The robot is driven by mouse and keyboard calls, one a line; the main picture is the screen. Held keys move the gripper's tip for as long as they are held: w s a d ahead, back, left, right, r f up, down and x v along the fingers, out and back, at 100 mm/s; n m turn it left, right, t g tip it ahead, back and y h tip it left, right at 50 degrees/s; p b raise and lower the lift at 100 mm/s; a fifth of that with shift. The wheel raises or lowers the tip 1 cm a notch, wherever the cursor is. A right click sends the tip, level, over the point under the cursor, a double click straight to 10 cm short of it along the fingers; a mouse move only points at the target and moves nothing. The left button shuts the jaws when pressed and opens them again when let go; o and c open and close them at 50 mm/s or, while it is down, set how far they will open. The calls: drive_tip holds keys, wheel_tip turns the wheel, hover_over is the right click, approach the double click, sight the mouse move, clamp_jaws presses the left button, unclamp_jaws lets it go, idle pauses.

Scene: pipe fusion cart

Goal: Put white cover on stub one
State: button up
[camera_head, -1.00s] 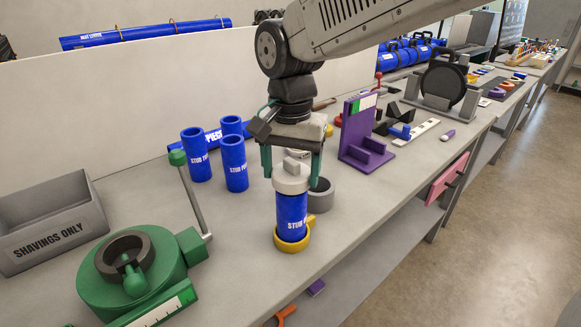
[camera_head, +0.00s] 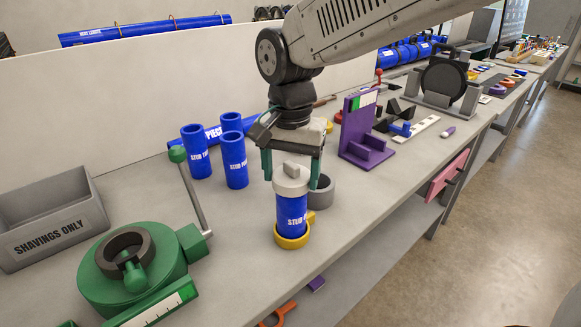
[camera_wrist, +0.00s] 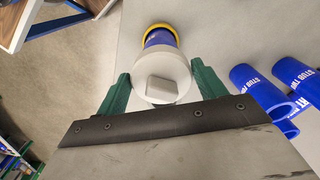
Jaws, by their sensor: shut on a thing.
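A white cover (camera_head: 291,178) sits over the top of an upright blue stub pipe (camera_head: 291,212), which stands in a yellow ring holder (camera_head: 291,238) on the bench. The wrist view shows the white cover (camera_wrist: 162,77) from above, with its raised block, and a little of the blue stub (camera_wrist: 160,38) beyond it. My gripper (camera_head: 291,172) has its green fingers on both sides of the cover and is shut on it. The stub's number is not readable.
Several blue stubs (camera_head: 234,162) stand behind to the left. A grey ring (camera_head: 322,192) stands right beside the held stub. A green clamp device (camera_head: 130,265), a grey shavings bin (camera_head: 50,222) and a purple stand (camera_head: 368,140) are also on the bench.

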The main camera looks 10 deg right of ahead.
drive_tip(key=shift+f, duration=0.9)
drive_tip(key=o, duration=1)
wheel_tip(320, 180, up, 8)
drive_tip(key=shift+f, duration=0.1)
